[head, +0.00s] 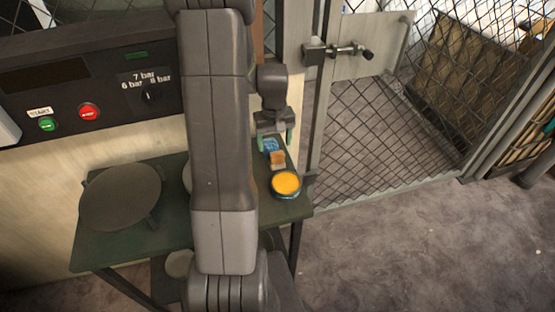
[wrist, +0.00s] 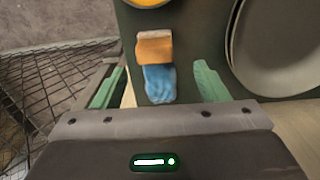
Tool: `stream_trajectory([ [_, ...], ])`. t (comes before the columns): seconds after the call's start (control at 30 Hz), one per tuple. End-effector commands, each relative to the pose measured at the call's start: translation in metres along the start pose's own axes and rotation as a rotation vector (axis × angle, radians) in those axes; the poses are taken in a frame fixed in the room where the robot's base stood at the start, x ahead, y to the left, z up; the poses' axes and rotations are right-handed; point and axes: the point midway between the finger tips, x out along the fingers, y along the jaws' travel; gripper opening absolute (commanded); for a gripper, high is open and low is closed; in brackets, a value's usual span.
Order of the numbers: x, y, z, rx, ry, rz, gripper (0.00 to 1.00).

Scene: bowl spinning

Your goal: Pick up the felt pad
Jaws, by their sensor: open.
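A small orange-tan block (wrist: 154,50) with a paler edge looks like the felt pad. It lies on the dark green table (head: 170,225) near its right end, also seen in the head view (head: 278,160). A blue, crumpled-looking piece (wrist: 160,85) lies against it, on the side nearer my gripper. I cannot tell for sure which of the two is the felt pad. My gripper (wrist: 157,86) is open, its green fingers on either side of the blue piece and apart from it. The orange block is just beyond the fingertips. The gripper's height above the table is unclear.
A round tin with yellow contents (head: 286,183) stands just beyond the orange block. A large grey disc (head: 120,197) is at the table's left, and a round grey dish (wrist: 275,45) shows right of my fingers. A mesh gate (head: 375,140) stands right of the table.

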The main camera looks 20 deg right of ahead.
Motion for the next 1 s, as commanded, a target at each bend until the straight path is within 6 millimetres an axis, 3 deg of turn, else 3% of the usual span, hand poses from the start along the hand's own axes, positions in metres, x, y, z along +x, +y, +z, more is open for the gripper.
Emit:
stream_trajectory([
  [0.23,0.016,0.002,0.003,0.001,-0.003,-0.001,0.67],
  [0.53,0.053,0.006,0.007,0.0,-0.003,-0.001,0.67],
  [0.87,0.058,0.006,0.007,0.0,0.001,0.0,0.67],
  [1.0,0.058,0.006,0.007,0.0,0.001,0.0,0.42],
])
